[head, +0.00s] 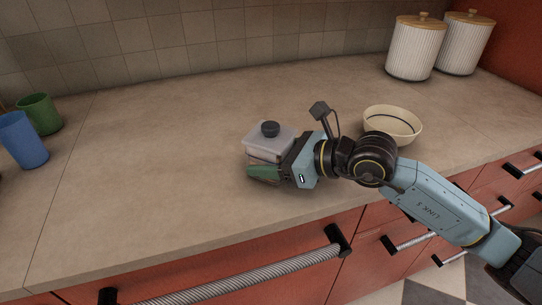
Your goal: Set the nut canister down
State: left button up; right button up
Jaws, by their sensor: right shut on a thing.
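The nut canister (261,141) is a small clear square box with a pale lid and a dark round knob. It shows near the counter's front edge, in the middle of the head view. My right gripper (268,170) reaches in from the right and is shut on the canister's near side. The gripper covers the canister's lower right part. I cannot tell whether the canister's base touches the counter (150,190). My left gripper is not in view.
A cream bowl (393,121) stands just right of my right wrist. Two ribbed white canisters with wooden lids (415,48) stand at the back right. A blue cup (23,140) and a green cup (40,114) stand at the far left. The counter left of the canister is clear.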

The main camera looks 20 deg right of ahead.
jog(key=o, duration=1.2)
jog(key=shift+f, duration=0.1)
jog(key=shift+c, duration=0.2)
jog(key=v, duration=1)
jog(key=shift+s+d, duration=0.2)
jog(key=shift+d, duration=0.1)
jog(key=shift+s+d+r, duration=0.45)
jog(key=shift+r, duration=0.05)
